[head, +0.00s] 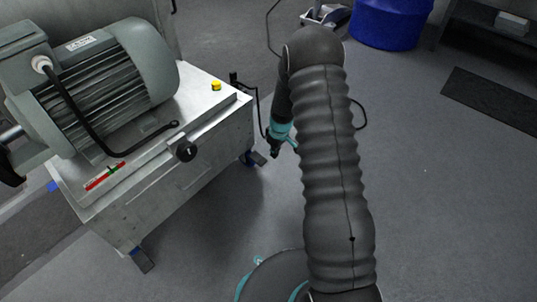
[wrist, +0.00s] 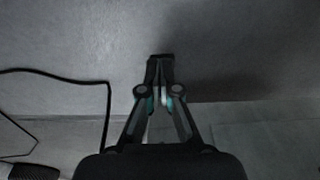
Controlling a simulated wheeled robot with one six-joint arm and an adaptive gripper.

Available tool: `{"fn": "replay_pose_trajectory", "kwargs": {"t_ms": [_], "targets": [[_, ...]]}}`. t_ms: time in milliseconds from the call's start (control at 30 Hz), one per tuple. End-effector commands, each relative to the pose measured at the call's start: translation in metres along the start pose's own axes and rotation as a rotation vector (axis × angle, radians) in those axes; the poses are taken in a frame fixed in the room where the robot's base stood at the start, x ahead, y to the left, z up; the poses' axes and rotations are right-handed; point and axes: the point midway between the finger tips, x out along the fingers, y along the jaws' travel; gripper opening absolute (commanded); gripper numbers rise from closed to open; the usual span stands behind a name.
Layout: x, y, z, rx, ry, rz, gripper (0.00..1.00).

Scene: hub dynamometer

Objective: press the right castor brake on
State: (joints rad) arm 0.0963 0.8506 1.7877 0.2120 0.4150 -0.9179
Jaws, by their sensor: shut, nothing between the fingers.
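The right castor (head: 247,158) sits under the right corner of the steel cart, with blue on its wheel. Its grey brake pedal (head: 260,158) sticks out to the right, close to the floor. My gripper (head: 274,153) points down just right of the pedal in the head view; I cannot tell how high it is above it or whether they touch. In the wrist view my gripper (wrist: 160,58) has its fingertips together, with nothing between them. The pedal is not clearly seen there.
The steel cart (head: 190,175) carries a grey motor (head: 120,80) and a yellow button (head: 216,85). Another castor (head: 142,260) is at its front left. A black cable (wrist: 60,73) runs at the left of the wrist view. A blue drum (head: 390,22) stands behind.

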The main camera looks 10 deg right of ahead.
Motion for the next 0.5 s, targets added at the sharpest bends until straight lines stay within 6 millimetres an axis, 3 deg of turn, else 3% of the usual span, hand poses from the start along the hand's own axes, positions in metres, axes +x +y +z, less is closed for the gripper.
{"fn": "replay_pose_trajectory", "kwargs": {"t_ms": [200,500], "targets": [[-0.025,0.000,0.016,0.000,0.000,0.000,0.00],[-0.032,0.000,0.022,0.000,0.000,0.000,0.00]]}}
